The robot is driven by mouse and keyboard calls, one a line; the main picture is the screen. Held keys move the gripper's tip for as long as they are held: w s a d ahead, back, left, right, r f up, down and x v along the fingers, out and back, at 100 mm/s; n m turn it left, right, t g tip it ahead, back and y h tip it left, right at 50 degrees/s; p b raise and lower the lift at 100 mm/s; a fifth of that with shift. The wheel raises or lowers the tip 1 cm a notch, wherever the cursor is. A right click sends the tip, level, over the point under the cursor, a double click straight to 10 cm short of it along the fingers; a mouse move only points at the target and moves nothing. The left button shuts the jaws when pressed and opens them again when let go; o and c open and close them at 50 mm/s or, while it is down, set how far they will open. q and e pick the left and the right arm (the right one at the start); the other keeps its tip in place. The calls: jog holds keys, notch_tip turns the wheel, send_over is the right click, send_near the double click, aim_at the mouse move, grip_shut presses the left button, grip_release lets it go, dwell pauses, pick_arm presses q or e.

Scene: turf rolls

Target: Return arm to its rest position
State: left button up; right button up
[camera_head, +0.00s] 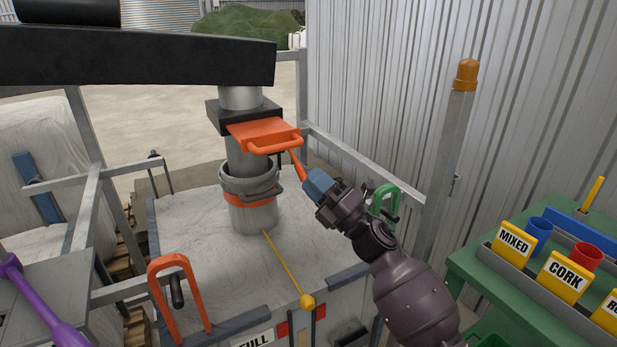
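My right arm comes in from the lower right, and its dark gripper (324,193) is at a blue grip (320,183) on an orange rod. The rod runs up to the orange plate with a loop handle (266,134) on the spout. The gripper's fingertips overlap the blue grip; whether they are pressed on it or just around it I cannot tell. My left gripper is not in view.
A grey bucket-like collar (250,207) sits under the spout on a white bulk bag (210,260). A green loop (383,200) is close beside my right wrist. A grey post (447,165) and a green table (470,268) with labelled bins stand right. An orange loop handle (165,264) stands at left front.

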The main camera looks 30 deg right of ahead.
dwell(0.5)
jog(key=s+d+f+m+g+h, duration=0.15)
jog(key=s+f+m+h, duration=0.35)
jog(key=f+m, duration=0.55)
jog(key=s+f+m+g+h, duration=0.35)
jog(key=f+m+h, duration=0.25)
jog(key=f+m, duration=0.45)
jog(key=s+a+f+m+g, duration=0.1)
jog(key=s+f+m+g, duration=0.1)
jog(key=s+f, duration=0.4)
jog(key=s+f+m+g, duration=0.2)
jog(key=s+f, duration=0.5)
jog(key=s, duration=0.7)
jog(key=shift+s+a+f+m+g+h, duration=0.2)
jog(key=shift+s+a+m+g+h, duration=0.15)
jog(key=shift+g, duration=0.35)
